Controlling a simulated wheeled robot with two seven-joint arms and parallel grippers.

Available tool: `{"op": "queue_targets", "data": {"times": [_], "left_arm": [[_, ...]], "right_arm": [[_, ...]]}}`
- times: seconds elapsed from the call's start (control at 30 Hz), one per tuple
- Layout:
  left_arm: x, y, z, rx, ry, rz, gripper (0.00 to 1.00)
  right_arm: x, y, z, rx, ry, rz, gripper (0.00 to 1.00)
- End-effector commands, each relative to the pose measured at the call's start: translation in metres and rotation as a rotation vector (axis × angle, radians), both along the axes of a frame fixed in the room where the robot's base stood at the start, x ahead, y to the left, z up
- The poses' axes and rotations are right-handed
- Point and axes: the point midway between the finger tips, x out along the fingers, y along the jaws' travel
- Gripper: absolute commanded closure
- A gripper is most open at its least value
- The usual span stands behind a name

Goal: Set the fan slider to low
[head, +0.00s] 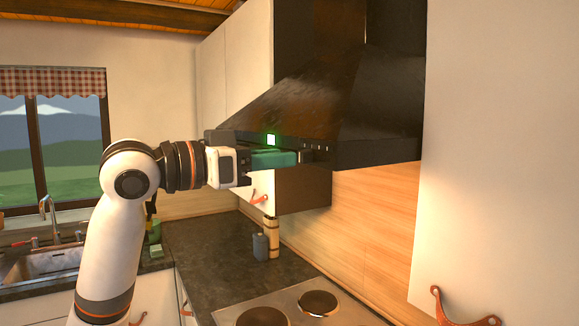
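The black range hood (350,110) hangs on the wall in the upper right of the head view. My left gripper (290,158), with teal fingers, points right at the hood's front lip, just below the green square and left of the small controls. The fingers show side-on, so I cannot tell if they are apart or touching the hood. I cannot make out the fan slider; the fingers cover part of the lip. My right gripper is out of view.
Below the hood is a cooktop (290,306) with round plates. A grey bottle (260,246) and a wooden mill (272,232) stand on the dark counter (200,245). White cabinet doors flank the hood. A sink (45,264) lies at left.

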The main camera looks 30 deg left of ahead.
Motion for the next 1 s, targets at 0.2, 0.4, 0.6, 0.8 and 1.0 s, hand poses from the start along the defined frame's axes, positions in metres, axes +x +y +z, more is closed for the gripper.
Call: {"op": "queue_targets", "data": {"times": [0.2, 0.4, 0.6, 0.8, 1.0], "left_arm": [[-0.041, 0.026, -0.004, 0.0, -0.004, 0.006, 0.65], [-0.065, 0.04, -0.003, -0.001, -0.001, 0.003, 0.65], [-0.072, 0.043, -0.001, -0.001, 0.0, 0.0, 0.65], [-0.071, 0.043, 0.0, -0.001, 0.0, 0.0, 0.65], [-0.071, 0.043, 0.0, -0.001, 0.0, 0.0, 0.65]], "right_arm": [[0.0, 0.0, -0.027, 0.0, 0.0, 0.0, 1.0], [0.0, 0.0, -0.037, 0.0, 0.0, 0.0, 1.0], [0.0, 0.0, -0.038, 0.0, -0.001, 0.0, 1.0], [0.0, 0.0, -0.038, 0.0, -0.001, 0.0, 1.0], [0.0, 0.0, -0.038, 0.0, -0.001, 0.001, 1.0]]}}
